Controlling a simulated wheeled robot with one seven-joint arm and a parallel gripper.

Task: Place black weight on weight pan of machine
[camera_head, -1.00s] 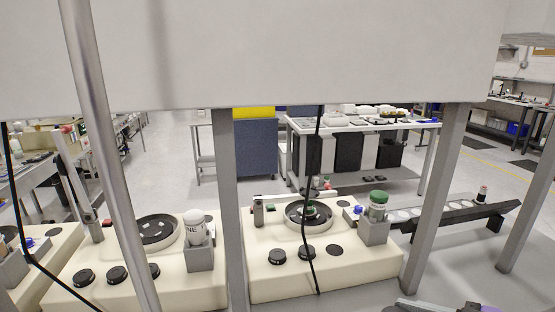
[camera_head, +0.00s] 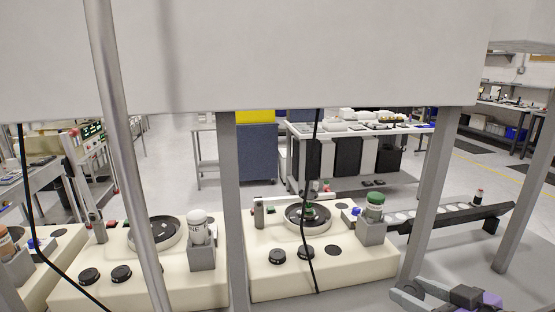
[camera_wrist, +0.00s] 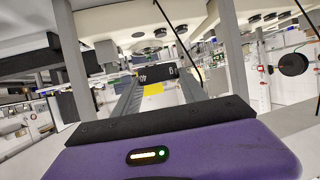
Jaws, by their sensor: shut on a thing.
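My gripper (camera_wrist: 157,88) is shut on a black weight (camera_wrist: 156,73) with white "40 g" lettering, upside down in the wrist view. In the head view, my gripper (camera_head: 412,291) is at the bottom right, beside the middle cream machine (camera_head: 360,272); the held weight is hard to make out there. That machine has a round dark weight pan (camera_head: 322,219) with a pale rim, apart from my gripper. A similar pan (camera_head: 168,236) sits on the machine to the left (camera_head: 190,290).
Grey posts (camera_head: 428,200) and a white overhead panel (camera_head: 300,50) frame the machines. A black cable (camera_head: 304,190) hangs before the middle pan. A green-capped bottle (camera_head: 374,208) stands in a grey holder (camera_head: 372,233). A black rack (camera_head: 455,216) lies to the right.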

